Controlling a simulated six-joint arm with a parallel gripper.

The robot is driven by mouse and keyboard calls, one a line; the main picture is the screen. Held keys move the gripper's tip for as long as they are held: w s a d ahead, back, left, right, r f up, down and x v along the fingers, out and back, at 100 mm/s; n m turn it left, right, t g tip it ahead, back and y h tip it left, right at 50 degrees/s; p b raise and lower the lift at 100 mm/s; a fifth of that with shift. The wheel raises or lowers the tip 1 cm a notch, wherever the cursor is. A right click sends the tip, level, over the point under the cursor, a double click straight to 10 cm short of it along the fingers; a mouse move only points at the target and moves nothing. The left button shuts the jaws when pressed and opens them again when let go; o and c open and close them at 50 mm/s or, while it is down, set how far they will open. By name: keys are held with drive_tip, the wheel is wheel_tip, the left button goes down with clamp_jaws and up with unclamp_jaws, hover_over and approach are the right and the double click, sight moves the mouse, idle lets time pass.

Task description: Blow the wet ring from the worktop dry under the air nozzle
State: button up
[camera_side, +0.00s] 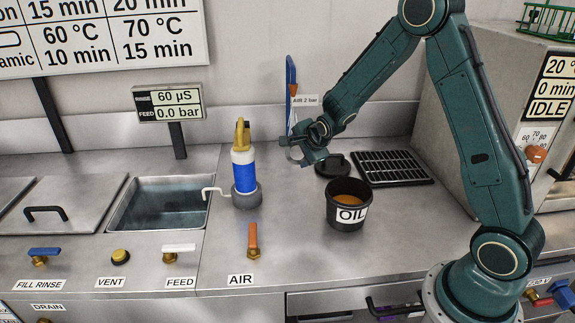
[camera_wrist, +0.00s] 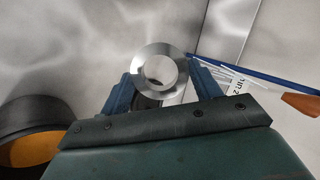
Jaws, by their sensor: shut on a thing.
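My gripper (camera_side: 303,153) is shut on a shiny metal ring (camera_wrist: 139,66), held between its two blue fingers clear of the worktop (camera_side: 290,255). In the side view the ring shows small and pale at the fingertips. I cannot tell whether its surface is wet. The air nozzle is a blue upright pipe (camera_side: 290,85) tagged "AIR 2 bar", just behind my gripper. In the wrist view a blue tube (camera_wrist: 270,76) lies right of the ring, with thin white streaks near its end. An orange lever (camera_side: 253,238) stands above the AIR label.
A black OIL pot (camera_side: 347,214) with brown liquid stands right of and below my gripper. A black lid (camera_side: 333,164) and a drain grid (camera_side: 392,168) lie behind it. A blue-and-white bottle (camera_side: 244,172) and a sink (camera_side: 157,205) are at left. The front middle worktop is clear.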

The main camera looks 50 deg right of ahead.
drive_tip(key=shift+s+a+r, duration=0.1)
drive_tip(key=shift+s+a, duration=1.1)
drive_tip(key=shift+s, duration=0.05)
